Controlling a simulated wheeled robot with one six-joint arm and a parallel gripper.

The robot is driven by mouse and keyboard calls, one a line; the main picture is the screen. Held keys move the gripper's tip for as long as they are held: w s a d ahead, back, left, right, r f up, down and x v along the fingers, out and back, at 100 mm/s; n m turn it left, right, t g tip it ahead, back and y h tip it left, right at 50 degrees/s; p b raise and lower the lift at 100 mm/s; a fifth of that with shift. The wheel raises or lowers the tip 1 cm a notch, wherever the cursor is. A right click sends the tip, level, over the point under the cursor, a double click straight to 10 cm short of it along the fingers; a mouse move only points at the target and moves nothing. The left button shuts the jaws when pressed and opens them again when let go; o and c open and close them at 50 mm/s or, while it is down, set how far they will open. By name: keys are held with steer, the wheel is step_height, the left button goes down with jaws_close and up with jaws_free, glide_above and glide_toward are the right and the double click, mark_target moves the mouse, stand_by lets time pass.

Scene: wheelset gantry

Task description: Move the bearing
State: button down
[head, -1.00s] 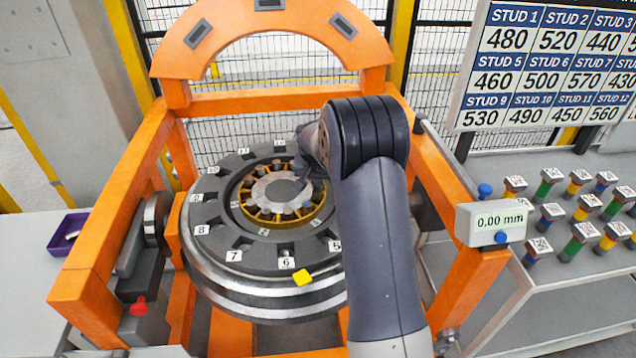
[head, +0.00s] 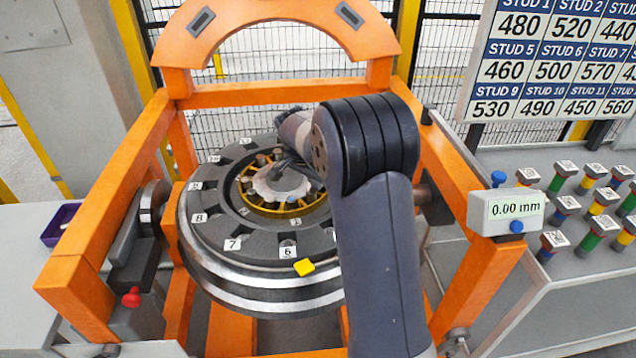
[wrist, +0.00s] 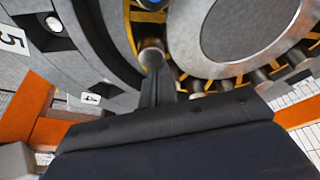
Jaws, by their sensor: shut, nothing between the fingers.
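The bearing (head: 256,205) sits in the middle of the grey wheel, with a yellow cage, several rollers and a bright round hub. In the wrist view the bearing (wrist: 204,71) fills the top right, and one roller (wrist: 152,55) is just ahead of my fingers. My gripper (wrist: 158,82) is shut and empty, its tips close to that roller; I cannot tell whether they touch. In the head view my gripper (head: 280,170) is over the bearing, and my arm hides the wheel's right side.
The wheel (head: 215,225) has numbered slots and a yellow marker (head: 304,267) on its front edge. An orange gantry (head: 100,230) surrounds it. A 0.00 mm display (head: 515,210) stands on the right post. Coloured studs (head: 583,232) stand on the right table. A purple bin (head: 60,225) is at left.

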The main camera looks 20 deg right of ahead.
steer(key=shift+s+a+f+b, duration=0.1)
steer(key=shift+s+a+b, duration=0.2)
steer(key=shift+a+b, duration=0.1)
steer(key=shift+s+a, duration=0.1)
steer(key=shift+a, duration=0.1)
steer(key=shift+r, duration=0.2)
stand_by(0.4)
